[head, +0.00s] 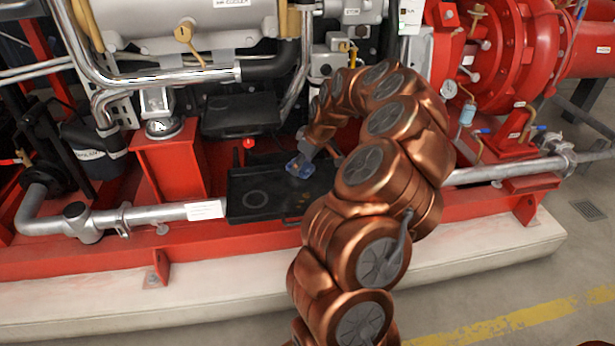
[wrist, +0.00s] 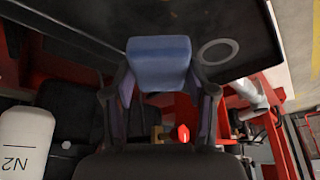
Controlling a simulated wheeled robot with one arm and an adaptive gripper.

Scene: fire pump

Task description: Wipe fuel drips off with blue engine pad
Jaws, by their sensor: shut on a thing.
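My gripper (head: 304,158) is shut on the blue pad (head: 297,168) over the black drip tray (head: 240,181). The pad also shows in the wrist view (wrist: 160,62), held between the two fingers. I cannot tell whether the pad touches the tray. Small amber fuel drips (head: 289,208) lie on the tray, in front of and slightly left of the pad; my arm may hide part of the tray's right side. A pale ring mark (head: 256,199) is on the tray's left part and shows in the wrist view (wrist: 218,52).
The tray sits on a red frame (head: 185,246) below the engine (head: 240,114). A silver pipe (head: 150,214) with a white label runs up to the tray's left side. A red knob (head: 249,143) hangs behind the tray. Open floor (head: 560,280) lies at right.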

